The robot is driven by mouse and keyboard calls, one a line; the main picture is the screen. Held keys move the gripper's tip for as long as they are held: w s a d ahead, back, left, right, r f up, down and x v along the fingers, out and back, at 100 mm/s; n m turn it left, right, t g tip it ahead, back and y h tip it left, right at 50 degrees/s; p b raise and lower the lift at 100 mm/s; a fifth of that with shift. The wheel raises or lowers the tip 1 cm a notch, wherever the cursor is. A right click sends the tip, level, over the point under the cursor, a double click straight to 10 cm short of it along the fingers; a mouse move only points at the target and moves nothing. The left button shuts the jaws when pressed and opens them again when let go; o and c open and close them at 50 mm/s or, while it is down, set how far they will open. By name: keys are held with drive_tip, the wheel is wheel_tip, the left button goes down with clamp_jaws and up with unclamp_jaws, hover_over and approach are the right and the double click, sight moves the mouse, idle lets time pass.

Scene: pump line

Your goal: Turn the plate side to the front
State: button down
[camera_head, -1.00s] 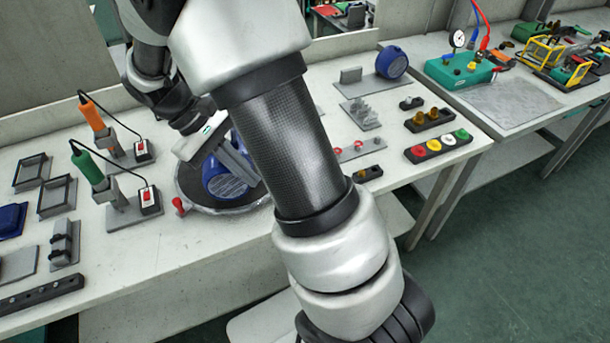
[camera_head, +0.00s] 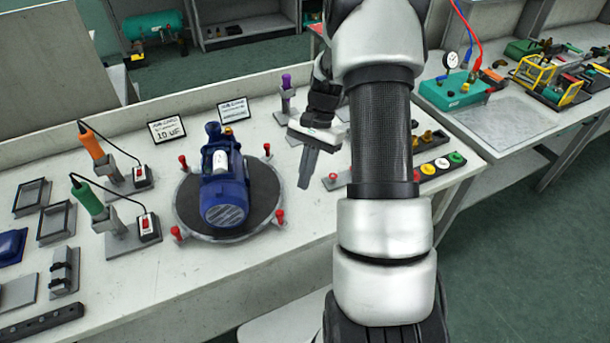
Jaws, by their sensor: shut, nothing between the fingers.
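A blue pump motor (camera_head: 222,180) sits on a round dark turntable (camera_head: 262,195) with a pale rim. Its round ribbed end points to the front of the bench, and a white part lies on its upper side. I cannot tell which side is the plate side. Several red knobs (camera_head: 280,216) stand around the rim. My gripper (camera_head: 304,184) is shut and empty, to the right of the turntable, above the bench and apart from the motor.
Two small signs (camera_head: 166,130) stand behind the turntable. Orange (camera_head: 91,142) and green (camera_head: 88,202) handled tools stand in holders on the left. A strip of coloured caps (camera_head: 442,166) lies to the right, partly behind my arm.

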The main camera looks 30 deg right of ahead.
drive_tip(key=x, duration=0.6)
drive_tip(key=shift+s, duration=0.1)
drive_tip(key=shift+s+a+f, duration=0.15)
drive_tip(key=shift+s+a, duration=0.35)
drive_tip(key=shift+a, duration=0.35)
drive_tip(key=shift+s+a+f, duration=0.1)
drive_tip(key=shift+s+a, duration=0.4)
drive_tip(key=shift+a, duration=0.4)
drive_tip(key=shift+s+a, duration=0.15)
drive_tip(key=shift+a, duration=0.05)
